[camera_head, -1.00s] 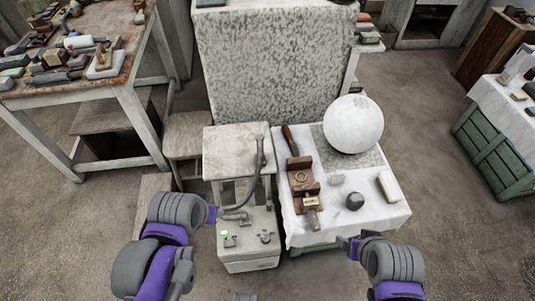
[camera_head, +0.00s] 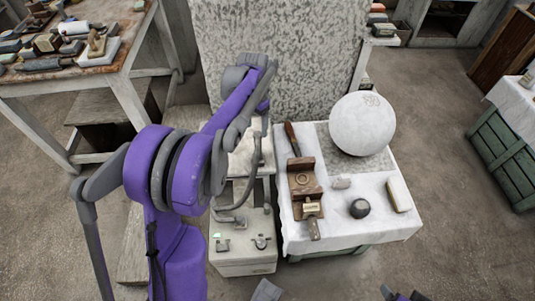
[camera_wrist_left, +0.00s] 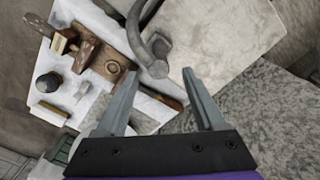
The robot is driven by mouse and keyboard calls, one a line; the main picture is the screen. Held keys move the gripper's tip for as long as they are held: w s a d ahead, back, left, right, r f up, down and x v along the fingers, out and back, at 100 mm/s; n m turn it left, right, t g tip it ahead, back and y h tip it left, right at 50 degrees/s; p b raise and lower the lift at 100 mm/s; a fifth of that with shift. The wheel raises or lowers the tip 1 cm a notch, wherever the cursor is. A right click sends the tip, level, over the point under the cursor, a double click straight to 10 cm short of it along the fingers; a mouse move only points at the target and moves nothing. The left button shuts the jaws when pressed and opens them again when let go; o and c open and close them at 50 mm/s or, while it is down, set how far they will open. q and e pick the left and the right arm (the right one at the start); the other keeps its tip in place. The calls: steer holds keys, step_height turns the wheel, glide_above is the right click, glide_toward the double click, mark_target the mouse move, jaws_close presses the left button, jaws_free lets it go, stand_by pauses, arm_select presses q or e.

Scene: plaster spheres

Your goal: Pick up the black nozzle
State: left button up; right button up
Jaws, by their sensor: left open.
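A dark grey bent hose (camera_head: 253,165) rises from the low grey box in front of the pale stool. It looks like the piece that carries the nozzle, but its top is behind my left arm in the head view. In the left wrist view a curved grey end of it (camera_wrist_left: 153,52) shows just beyond my left gripper (camera_wrist_left: 163,76). The two fingers are apart and nothing is held between them. In the head view my left arm reaches over the stool and its fingers are not clear. Only a bit of my right gripper (camera_head: 393,294) shows at the bottom edge.
A white-clothed table (camera_head: 345,232) bears a white sphere (camera_head: 362,122), a wooden tool (camera_head: 304,178), a dark round object (camera_head: 359,208) and pale blocks. The grey box (camera_head: 243,258) stands beside it. A speckled slab (camera_head: 290,60) stands behind. A cluttered bench (camera_head: 105,80) is at left.

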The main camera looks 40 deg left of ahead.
mark_target(256, 134)
arm_select(q)
step_height(256, 134, down, 4)
steer(key=shift+r, duration=0.1)
steer(key=shift+d+f+b, duration=0.1)
steer(key=shift+f+b, duration=0.3)
steer(key=shift+f, duration=2.35)
steer(key=shift+c, duration=0.2)
jaws_close()
